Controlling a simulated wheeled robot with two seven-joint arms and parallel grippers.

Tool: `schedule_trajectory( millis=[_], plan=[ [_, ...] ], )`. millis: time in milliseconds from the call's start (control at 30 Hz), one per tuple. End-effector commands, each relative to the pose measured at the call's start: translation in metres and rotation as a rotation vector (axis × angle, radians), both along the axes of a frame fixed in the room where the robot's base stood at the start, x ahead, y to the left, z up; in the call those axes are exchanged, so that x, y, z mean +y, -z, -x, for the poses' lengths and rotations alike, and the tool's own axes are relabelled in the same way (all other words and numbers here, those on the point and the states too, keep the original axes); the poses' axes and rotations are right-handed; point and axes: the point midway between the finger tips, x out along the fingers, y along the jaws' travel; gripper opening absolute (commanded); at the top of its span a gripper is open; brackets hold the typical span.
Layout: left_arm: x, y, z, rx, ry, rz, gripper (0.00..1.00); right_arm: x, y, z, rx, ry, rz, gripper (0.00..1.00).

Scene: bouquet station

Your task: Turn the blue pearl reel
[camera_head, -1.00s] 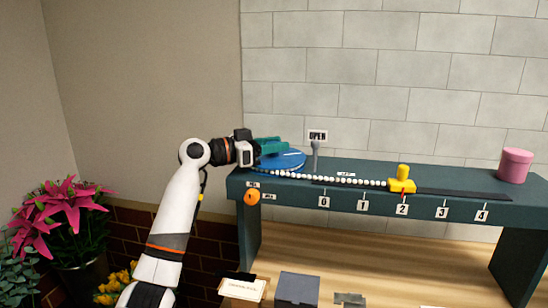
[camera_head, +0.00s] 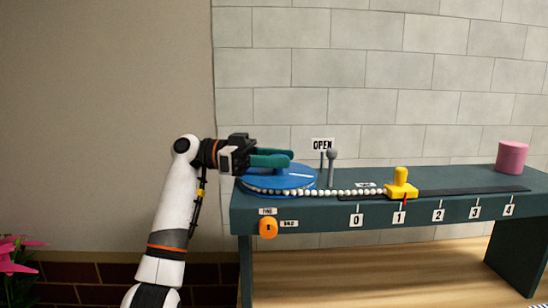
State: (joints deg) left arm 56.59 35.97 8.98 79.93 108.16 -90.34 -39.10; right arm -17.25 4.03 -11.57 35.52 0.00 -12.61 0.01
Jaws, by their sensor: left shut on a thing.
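The blue pearl reel (camera_head: 306,178) lies flat on the left end of the dark teal bench (camera_head: 440,208). A string of white pearls (camera_head: 345,193) wraps its front rim and runs right to a yellow slider (camera_head: 401,186), whose red pointer is at mark 1. My left gripper (camera_head: 287,157), with teal fingers, reaches over the reel from the left. It is shut on the reel's upright blue grip, mostly hidden by the fingers. My right gripper is out of view.
A grey lever (camera_head: 331,167) stands just right of the reel beside an OPEN sign (camera_head: 322,145). An orange knob (camera_head: 268,228) is on the bench front. A pink pot (camera_head: 512,157) stands at the far right. A dark track with numbered marks runs along the bench.

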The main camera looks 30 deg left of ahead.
Motion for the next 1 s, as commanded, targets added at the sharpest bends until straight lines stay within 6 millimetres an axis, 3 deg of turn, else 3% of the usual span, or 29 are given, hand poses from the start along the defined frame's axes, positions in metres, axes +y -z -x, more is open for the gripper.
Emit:
schedule_trajectory(
  millis=[400, 967, 1000],
  plan=[
    [-0.0006, -0.0016, 0.0003, 0.002, 0.18, 0.001, 0.0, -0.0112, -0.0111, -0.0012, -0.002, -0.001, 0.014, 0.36],
    [-0.0008, -0.0012, 0.0005, 0.0, 0.204, 0.0, 0.0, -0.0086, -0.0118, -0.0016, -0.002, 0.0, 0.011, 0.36],
    [-0.0008, -0.0012, 0.0005, 0.0, 0.203, 0.0, 0.44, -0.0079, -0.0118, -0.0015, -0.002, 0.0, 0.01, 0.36]
  ],
)
